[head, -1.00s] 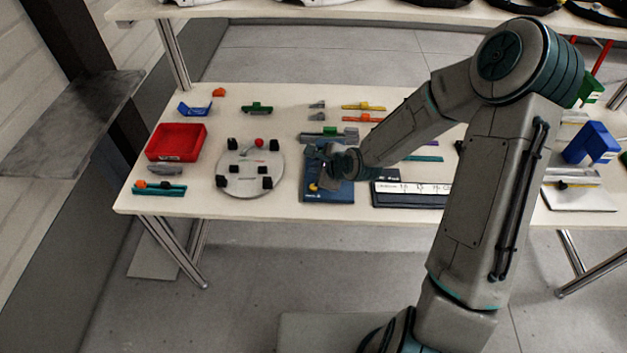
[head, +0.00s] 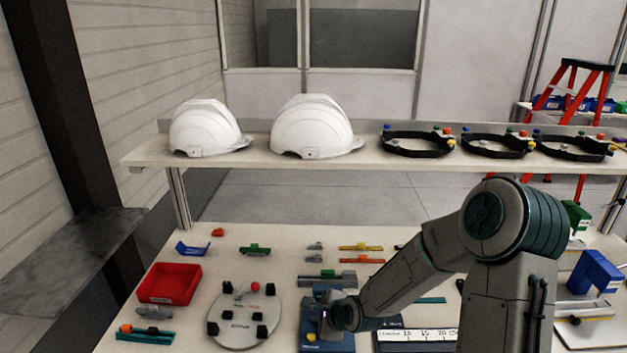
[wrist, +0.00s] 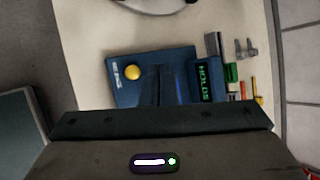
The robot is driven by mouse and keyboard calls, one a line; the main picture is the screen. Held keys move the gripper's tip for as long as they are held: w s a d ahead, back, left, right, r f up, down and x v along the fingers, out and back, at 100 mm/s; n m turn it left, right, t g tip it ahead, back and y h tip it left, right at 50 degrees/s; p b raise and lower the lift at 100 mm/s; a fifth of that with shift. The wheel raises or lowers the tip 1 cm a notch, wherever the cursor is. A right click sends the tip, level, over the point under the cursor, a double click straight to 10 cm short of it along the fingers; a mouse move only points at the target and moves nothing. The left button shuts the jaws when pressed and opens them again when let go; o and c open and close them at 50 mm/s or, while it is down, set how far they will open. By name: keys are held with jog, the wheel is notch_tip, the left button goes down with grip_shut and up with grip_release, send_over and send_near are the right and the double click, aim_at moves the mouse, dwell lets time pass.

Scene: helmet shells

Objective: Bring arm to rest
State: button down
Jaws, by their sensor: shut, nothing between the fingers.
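My gripper (head: 324,314) is shut and empty. In the head view it hangs over the blue device (head: 311,340) on the table, and my arm reaches in from the right. In the wrist view the blue device (wrist: 125,92), with a yellow knob (wrist: 132,72) and a green-lit display (wrist: 204,80), lies beyond my gripper's dark body. The dark fingers (wrist: 165,88) are hard to make out against it. Whether they touch the device cannot be told.
The table holds a red bin (head: 170,284), a round plate with black blocks (head: 243,318), a white-labelled panel (head: 415,335) and several small coloured parts. Behind, a shelf (head: 260,170) carries two white helmets (head: 312,128) and black headbands (head: 417,145). A blue bracket (head: 596,272) stands right.

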jog(key=s+d+r+n+g+h, duration=0.2)
jog(key=s+d+r+n+h, duration=0.4)
jog(key=s+d+r+n, duration=0.6)
jog(key=s+d+r+n+g, duration=0.1)
jog(key=s+d+r+n, duration=0.1)
jog(key=s+r+n, duration=0.4)
jog(key=s+r, duration=0.4)
jog(key=s, duration=0.2)
jog(key=shift+s+r, duration=0.15)
jog(key=shift+s, duration=0.15)
